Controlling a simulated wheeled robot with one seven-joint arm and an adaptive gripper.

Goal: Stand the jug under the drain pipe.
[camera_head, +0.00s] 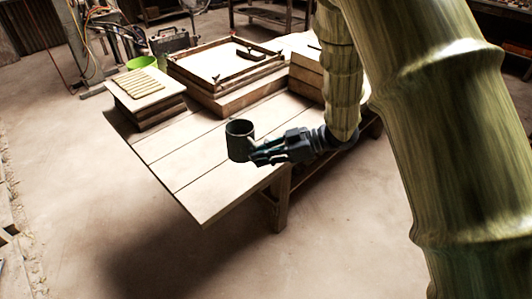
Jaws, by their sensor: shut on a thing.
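The jug (239,142) is a dark, open-topped cylinder, upright over the front part of the wooden table. My gripper (257,153) comes in from the right and is shut on the jug's right side. The fingers overlap the jug's lower right edge, and the exact contact is small and dark. I cannot tell whether the jug's base touches the tabletop or is slightly above it. I cannot make out a drain pipe in this view.
The wooden table (195,190) has bare planks at its front left. Behind are a large framed wooden box (222,65), a slatted stack (143,93) and a green bowl (141,62). Wooden blocks (306,72) stand right of the box. Open floor lies left and in front.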

